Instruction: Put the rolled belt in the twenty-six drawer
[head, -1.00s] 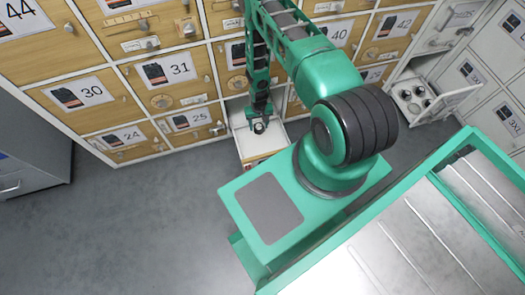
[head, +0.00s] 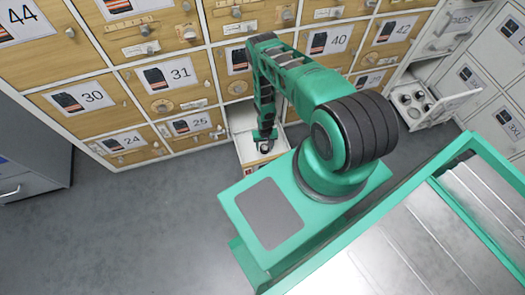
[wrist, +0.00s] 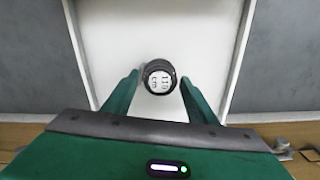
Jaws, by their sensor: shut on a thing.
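The rolled belt (wrist: 159,76) is a dark round coil with a pale, marked end. It is between the two green fingers of my gripper (wrist: 160,80) in the wrist view, and in the head view it is a small dark ring (head: 265,148). My gripper (head: 265,136) is shut on it, over an open drawer. The white drawer interior (wrist: 108,45) is below and around the belt in the wrist view. The open drawer (head: 244,149) is in the bottom row, right of drawer 25. Its number cannot be read. Whether the belt touches the drawer floor is unclear.
Closed wooden drawers, including 25 (head: 194,124) and 31 (head: 182,75), surround the open one. Another open drawer (head: 425,105) with several round items stands at the right. A green-framed metal surface (head: 390,235) is at lower right. Grey floor (head: 120,230) lies clear at left.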

